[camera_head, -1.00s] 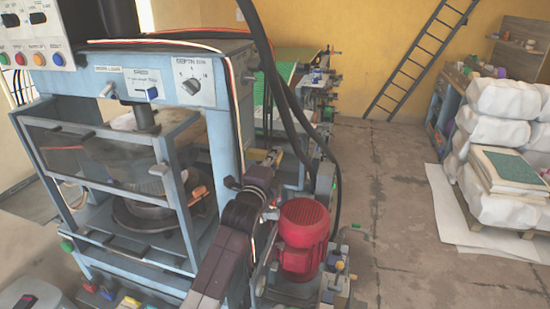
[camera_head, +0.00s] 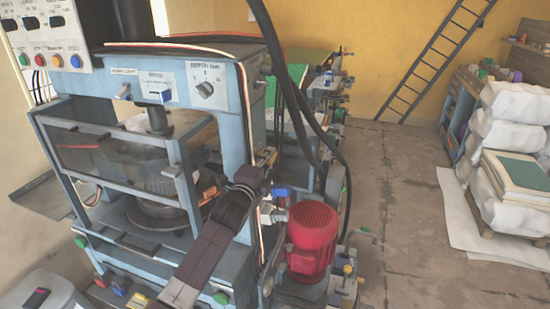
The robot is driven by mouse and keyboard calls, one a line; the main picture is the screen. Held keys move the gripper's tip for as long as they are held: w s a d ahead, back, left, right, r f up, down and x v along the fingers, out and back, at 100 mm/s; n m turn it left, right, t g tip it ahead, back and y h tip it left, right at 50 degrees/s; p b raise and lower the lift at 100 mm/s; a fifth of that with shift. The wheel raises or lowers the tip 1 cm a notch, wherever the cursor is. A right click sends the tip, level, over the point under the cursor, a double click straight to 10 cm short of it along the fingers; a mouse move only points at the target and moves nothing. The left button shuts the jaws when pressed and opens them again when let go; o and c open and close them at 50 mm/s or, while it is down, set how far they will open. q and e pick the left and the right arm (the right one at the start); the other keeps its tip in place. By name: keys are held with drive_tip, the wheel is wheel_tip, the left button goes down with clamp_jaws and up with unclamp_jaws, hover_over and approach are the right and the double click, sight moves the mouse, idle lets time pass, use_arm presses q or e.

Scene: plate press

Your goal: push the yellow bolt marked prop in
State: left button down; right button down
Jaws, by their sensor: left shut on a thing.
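The blue plate press (camera_head: 234,130) stands at the left with its framed guard in front. My left arm rises from the bottom middle to the press's right side. My left gripper (camera_head: 266,168) is there, small and partly hidden behind its own wrist, against the right upright. It is shut on a small part, which fits the yellow bolt marked prop. The bolt's marking cannot be read, and I cannot tell how far in it sits. My right gripper is not in view.
A red motor (camera_head: 311,240) stands just right of my wrist. Black hoses (camera_head: 300,125) hang close behind it. A control panel (camera_head: 45,40) is at upper left. White sacks (camera_head: 505,150) are stacked at right. The floor between is clear.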

use_arm(q)
drive_tip(key=shift+a, duration=0.2)
drive_tip(key=c, duration=1.9)
unclamp_jaws()
drive_tip(key=shift+w+a, duration=0.1)
drive_tip(key=shift+a, duration=0.05)
drive_tip(key=shift+c, duration=0.2)
drive_tip(key=shift+s, duration=0.3)
drive_tip(key=v, duration=1.1)
drive_tip(key=shift+s, duration=0.25)
drive_tip(key=shift+a, duration=0.1)
